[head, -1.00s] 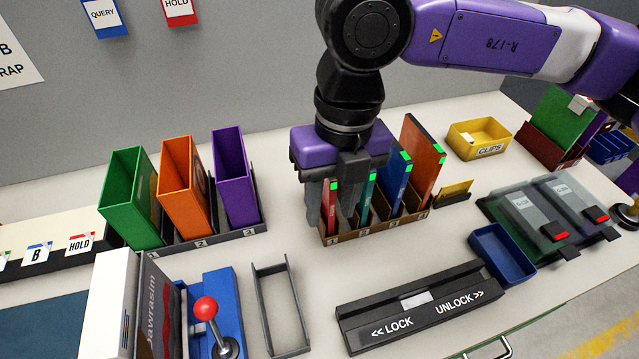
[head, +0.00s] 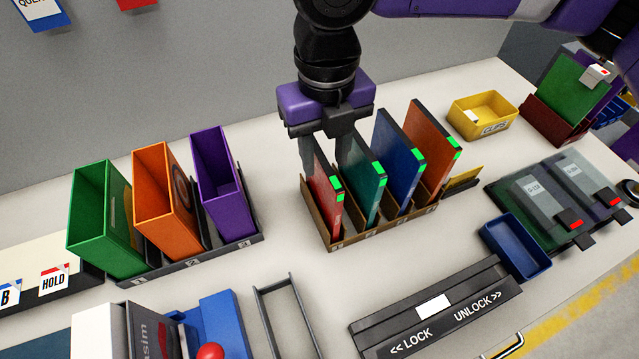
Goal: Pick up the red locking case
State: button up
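The red locking case (head: 325,197) stands upright, leaning slightly, in slot 1 at the left end of a brown cardboard rack (head: 350,239). It has a dark edge with green tabs facing me. My gripper (head: 325,158) is above the far, upper end of the red case, fingers pointing down. Its fingers are apart, one on each side of the case's top, with visible gaps. The lower fingertips are partly hidden by the cases, so contact is not clear.
Teal (head: 367,188), blue (head: 398,160) and orange (head: 432,150) cases stand right of the red one. Open green, orange and purple (head: 222,182) bins are at left. A LOCK/UNLOCK device (head: 440,310) lies in front, with a blue tray (head: 515,247) beside it. Bare table separates bins and rack.

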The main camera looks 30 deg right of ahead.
aim_at(321, 178)
jog(key=shift+w+a+f+p, duration=0.15)
jog(key=shift+f+p, duration=0.2)
jog(key=shift+f, duration=1.2)
jog(key=shift+w+d+f+p, duration=0.1)
jog(key=shift+f+p, duration=0.25)
jog(key=shift+f, duration=1.2)
grip_shut()
